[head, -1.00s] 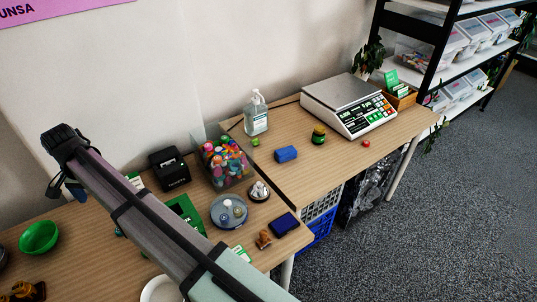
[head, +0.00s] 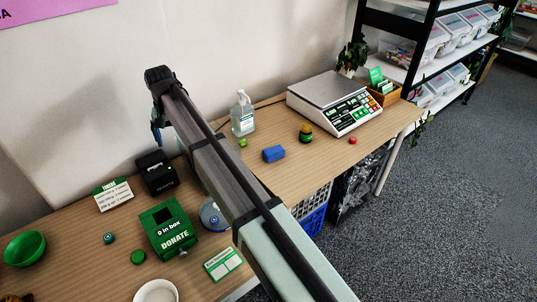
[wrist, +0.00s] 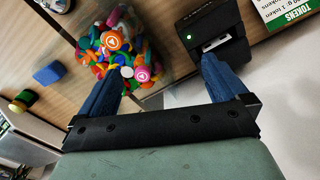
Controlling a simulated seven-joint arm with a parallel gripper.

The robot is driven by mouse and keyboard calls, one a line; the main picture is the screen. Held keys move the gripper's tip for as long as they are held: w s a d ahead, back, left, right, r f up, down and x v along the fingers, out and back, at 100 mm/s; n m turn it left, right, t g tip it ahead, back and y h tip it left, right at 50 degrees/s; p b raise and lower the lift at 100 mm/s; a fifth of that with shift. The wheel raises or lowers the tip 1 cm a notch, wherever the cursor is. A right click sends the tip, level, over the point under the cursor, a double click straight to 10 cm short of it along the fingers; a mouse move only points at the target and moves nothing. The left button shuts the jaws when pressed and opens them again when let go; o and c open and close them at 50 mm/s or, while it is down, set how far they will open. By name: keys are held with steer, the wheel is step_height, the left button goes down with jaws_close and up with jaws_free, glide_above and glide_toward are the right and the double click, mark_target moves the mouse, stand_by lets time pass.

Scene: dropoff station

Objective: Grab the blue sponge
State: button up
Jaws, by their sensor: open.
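The blue sponge (head: 274,154) is a small block lying on the wooden table, right of my arm in the head view. It also shows at the left of the wrist view (wrist: 49,73). My gripper (wrist: 165,78) is open and empty, with its two blue fingers apart. It is above the back of the table, between a clear bin of colourful pieces (wrist: 120,45) and a black printer (wrist: 212,38), well away from the sponge. In the head view my arm hides most of the gripper and the bin.
A sanitizer bottle (head: 243,115) and a small green item (head: 243,142) stand behind the sponge. A green-and-yellow jar (head: 306,133) and a scale (head: 336,102) are to its right. A donate box (head: 167,229) is at the left. Bare table surrounds the sponge.

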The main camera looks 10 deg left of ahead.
steer(key=shift+n, duration=0.6)
steer(key=w+d, duration=0.3)
steer(key=d, duration=0.1)
steer(key=w+d, duration=0.4)
steer(key=d, duration=0.1)
steer(key=w+d, duration=0.4)
steer(key=d, duration=0.1)
steer(key=shift+w+d, duration=0.15)
steer(key=w+d+n, duration=0.1)
steer(key=w+d, duration=0.3)
steer(key=d, duration=0.4)
steer(key=w+d, duration=0.4)
steer(key=d, duration=0.4)
glide_above(274, 150)
step_height(274, 150, down, 4)
steer(key=f, duration=0.9)
steer(key=shift+w+a+f, duration=0.3)
steer(key=shift+w, duration=0.05)
steer(key=shift+s+d+f, duration=0.15)
steer(key=shift+f, duration=1.15)
steer(key=shift+s+d+f, duration=0.1)
steer(key=shift+s+f, duration=0.05)
steer(key=shift+f, duration=1.15)
steer(key=shift+c, duration=0.4)
steer(key=c, duration=0.6)
steer(key=shift+o, duration=0.2)
steer(key=shift+r, duration=0.1)
